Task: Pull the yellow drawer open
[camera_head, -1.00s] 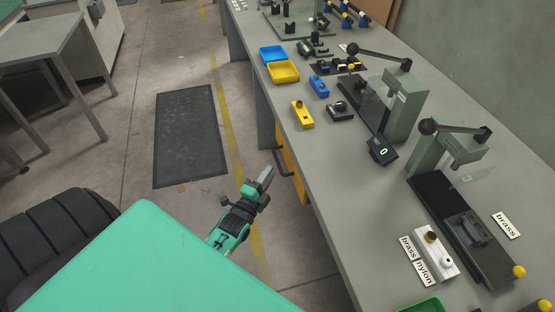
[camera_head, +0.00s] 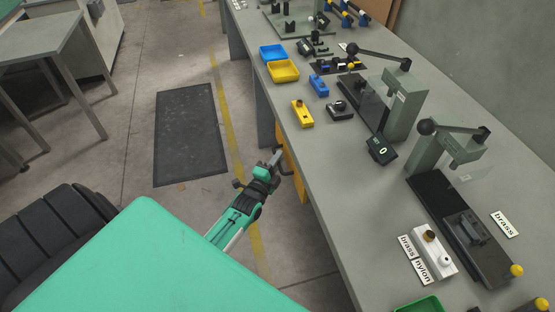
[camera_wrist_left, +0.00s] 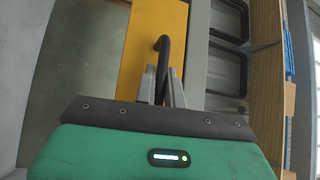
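The yellow drawer (camera_head: 292,172) sits under the near side of the long grey bench; its yellow front (camera_wrist_left: 150,25) fills the upper middle of the left wrist view. A black bar handle (camera_wrist_left: 162,60) stands out from it. My left gripper (camera_head: 276,156) is at the handle. In the left wrist view its two grey fingers (camera_wrist_left: 162,84) lie on either side of the bar, with hardly any gap; whether they press on it I cannot tell. The drawer looks shut. My right gripper is not in view.
The bench top (camera_head: 330,170) holds a yellow block (camera_head: 302,114), blue and yellow trays (camera_head: 283,71), and presses. The bench edge is just right of my left gripper. Open floor with a dark mat (camera_head: 190,135) lies to the left.

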